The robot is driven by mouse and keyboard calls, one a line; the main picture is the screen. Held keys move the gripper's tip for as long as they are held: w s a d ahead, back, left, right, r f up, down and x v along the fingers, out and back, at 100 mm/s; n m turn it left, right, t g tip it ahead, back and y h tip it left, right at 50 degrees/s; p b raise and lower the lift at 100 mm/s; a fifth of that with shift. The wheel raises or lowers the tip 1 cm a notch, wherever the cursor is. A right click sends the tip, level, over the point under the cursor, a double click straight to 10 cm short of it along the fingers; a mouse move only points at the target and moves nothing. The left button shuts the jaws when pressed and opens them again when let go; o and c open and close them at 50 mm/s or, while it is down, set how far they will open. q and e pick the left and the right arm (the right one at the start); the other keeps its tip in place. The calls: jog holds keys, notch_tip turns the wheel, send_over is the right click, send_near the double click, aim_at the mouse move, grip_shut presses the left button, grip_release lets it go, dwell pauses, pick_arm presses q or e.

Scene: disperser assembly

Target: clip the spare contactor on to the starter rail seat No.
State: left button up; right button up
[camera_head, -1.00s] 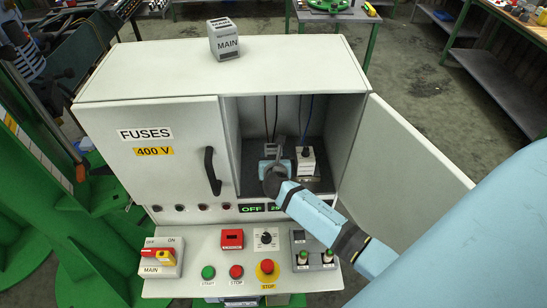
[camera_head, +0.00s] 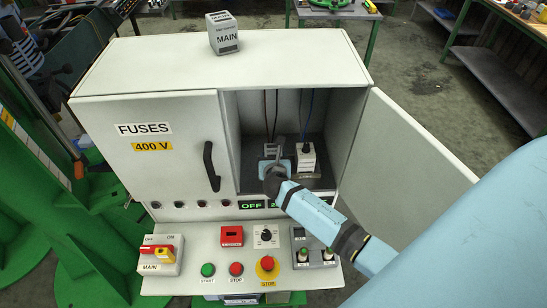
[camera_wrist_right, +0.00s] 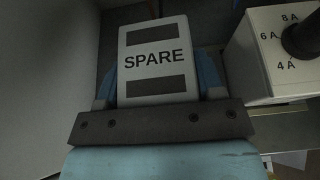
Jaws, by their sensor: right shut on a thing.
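The spare contactor, a pale block with dark bands and the word SPARE, fills the middle of the right wrist view (camera_wrist_right: 155,62). My right gripper (camera_wrist_right: 157,85) is shut on it, with a blue finger on each side. In the head view the right gripper (camera_head: 276,165) reaches into the open right bay of the cabinet (camera_head: 150,95). There a grey part (camera_head: 271,149) shows just beyond the gripper. The rail seat is hidden, so I cannot tell whether the contactor touches it. My left gripper is not in view.
A white dial unit (camera_head: 306,160) stands close to the right of the gripper, and its dial shows in the wrist view (camera_wrist_right: 275,50). The open door (camera_head: 415,160) flanks the bay. A block marked MAIN (camera_head: 223,35) sits on the cabinet top. A control panel (camera_head: 205,240) lies below.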

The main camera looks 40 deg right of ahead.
jog(key=shift+f, duration=0.35)
jog(key=o, duration=1.2)
jog(key=b+v, duration=0.1)
jog(key=v, duration=1.3)
jog(key=shift+w, duration=0.1)
